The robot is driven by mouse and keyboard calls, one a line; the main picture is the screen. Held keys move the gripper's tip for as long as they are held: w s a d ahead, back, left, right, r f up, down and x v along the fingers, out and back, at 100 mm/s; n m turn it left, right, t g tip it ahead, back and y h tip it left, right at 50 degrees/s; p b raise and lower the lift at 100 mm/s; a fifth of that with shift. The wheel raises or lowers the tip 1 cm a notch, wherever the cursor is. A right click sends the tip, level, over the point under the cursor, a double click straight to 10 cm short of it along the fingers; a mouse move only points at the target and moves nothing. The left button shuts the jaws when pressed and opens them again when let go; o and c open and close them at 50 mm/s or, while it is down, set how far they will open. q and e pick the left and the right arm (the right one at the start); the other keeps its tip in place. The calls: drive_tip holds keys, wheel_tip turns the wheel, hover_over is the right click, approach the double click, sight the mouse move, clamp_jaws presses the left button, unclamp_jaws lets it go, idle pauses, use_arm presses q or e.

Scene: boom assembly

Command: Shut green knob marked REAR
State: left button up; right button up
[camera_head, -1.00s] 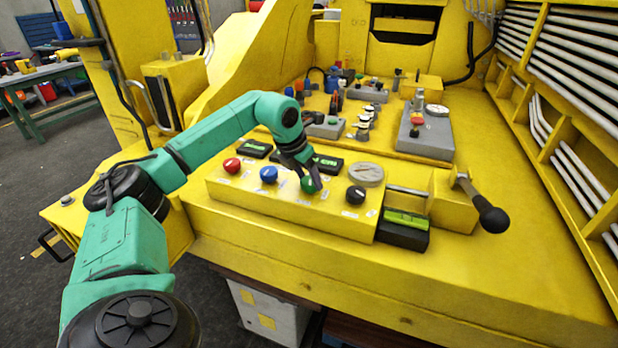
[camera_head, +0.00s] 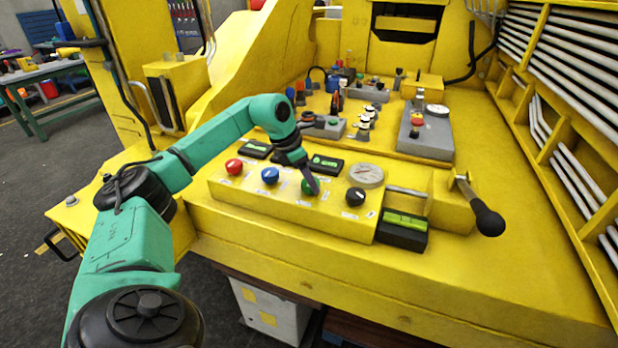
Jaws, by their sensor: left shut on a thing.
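A yellow control box (camera_head: 290,209) carries a row of knobs. The green knob (camera_head: 307,187) is third from the left, between the blue knob (camera_head: 270,175) and the black knob (camera_head: 355,196). My left gripper (camera_head: 312,184) reaches down from above and is shut on the green knob, partly hiding it. Small white labels lie around the knobs, but their text is too small to read. My right gripper is not in view.
A red knob (camera_head: 234,166) sits at the left end of the box. A round gauge (camera_head: 367,175) is behind the black knob. Green spirit levels (camera_head: 404,221) lie beside and behind the box.

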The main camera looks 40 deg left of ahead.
use_arm(q)
drive_tip(key=o, duration=1.4)
drive_tip(key=shift+s+a+r, duration=0.1)
drive_tip(key=shift+r, duration=0.3)
drive_tip(key=v, duration=1.3)
drive_tip(key=shift+s+r, duration=0.2)
drive_tip(key=shift+r, duration=0.15)
drive_tip(key=shift+f, duration=0.1)
